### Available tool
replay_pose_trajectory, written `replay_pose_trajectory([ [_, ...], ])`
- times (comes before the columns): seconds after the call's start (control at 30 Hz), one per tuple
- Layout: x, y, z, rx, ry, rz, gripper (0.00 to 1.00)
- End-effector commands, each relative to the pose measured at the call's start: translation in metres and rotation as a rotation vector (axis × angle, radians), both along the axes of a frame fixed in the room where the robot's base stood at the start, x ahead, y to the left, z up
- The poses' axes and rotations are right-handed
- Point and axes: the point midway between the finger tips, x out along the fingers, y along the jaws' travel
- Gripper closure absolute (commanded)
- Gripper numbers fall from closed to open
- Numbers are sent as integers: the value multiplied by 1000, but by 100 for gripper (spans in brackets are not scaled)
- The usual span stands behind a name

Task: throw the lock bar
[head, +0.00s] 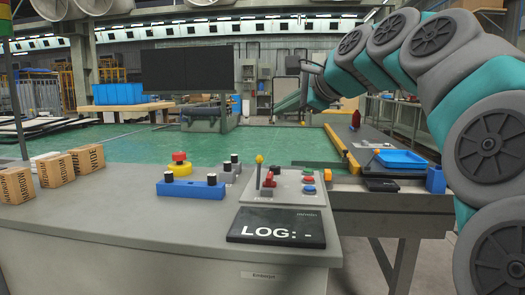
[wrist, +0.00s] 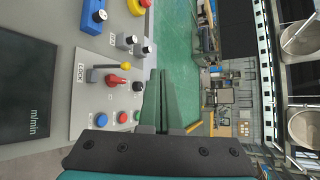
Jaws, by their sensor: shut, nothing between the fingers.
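The grey control panel (head: 284,198) on the near table carries an upright lever with a yellow knob (head: 259,160) and a red handle (head: 269,182). In the wrist view, turned on its side, the panel (wrist: 84,90) bears a "LOCK" label (wrist: 80,72) beside the yellow-knobbed lever (wrist: 126,66) and red handle (wrist: 118,80). I cannot tell which part is the lock bar. My gripper (wrist: 159,74) is shut and empty; its fingers appear just right of the panel in the wrist view, apart from the lever.
A black "LOG" display (head: 277,228) lies in front. A blue block with black knobs (head: 190,189), a yellow-red emergency button (head: 180,164) and brown boxes (head: 57,172) stand left. A blue tray (head: 401,159) is at right.

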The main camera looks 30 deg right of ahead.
Motion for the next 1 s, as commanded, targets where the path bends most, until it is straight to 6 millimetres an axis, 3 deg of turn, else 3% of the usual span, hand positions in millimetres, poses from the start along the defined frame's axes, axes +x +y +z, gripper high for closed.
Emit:
replay_pose_trajectory([
  [0.1,-22,-16,-33,-9,120,-30,100],
  [0.2,-31,-21,-46,-9,173,-37,100],
  [0.33,-28,-21,-54,-9,188,-38,100],
  [1.0,69,-9,-115,-8,183,-36,100],
])
